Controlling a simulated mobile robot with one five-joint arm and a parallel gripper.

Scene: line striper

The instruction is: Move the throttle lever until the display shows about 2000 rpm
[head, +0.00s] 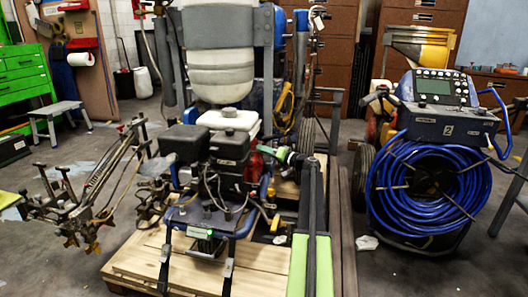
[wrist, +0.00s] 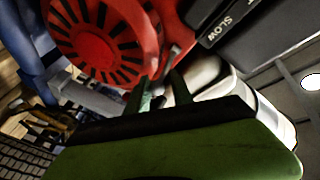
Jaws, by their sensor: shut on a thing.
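In the wrist view my gripper (wrist: 160,92) reaches up from its green body with two dark fingers close together. It is shut on the throttle lever (wrist: 173,58), a thin dark grey piece beside a red slotted engine cover (wrist: 100,45). A black panel marked SLOW (wrist: 222,28) is right of the lever. The held part between the fingers is mostly hidden. In the head view my gripper (head: 273,152) is at the right side of the striper's engine (head: 225,150), by the red cover. The lever is too small to make out there. I can read no rpm figure in either view.
The striper stands on a wooden pallet (head: 140,258). A blue hose reel (head: 428,187) with a small grey screen (head: 435,87) on its control box stands to the right. A metal spray-arm frame (head: 85,205) sticks out at left. Bare floor lies at the front left.

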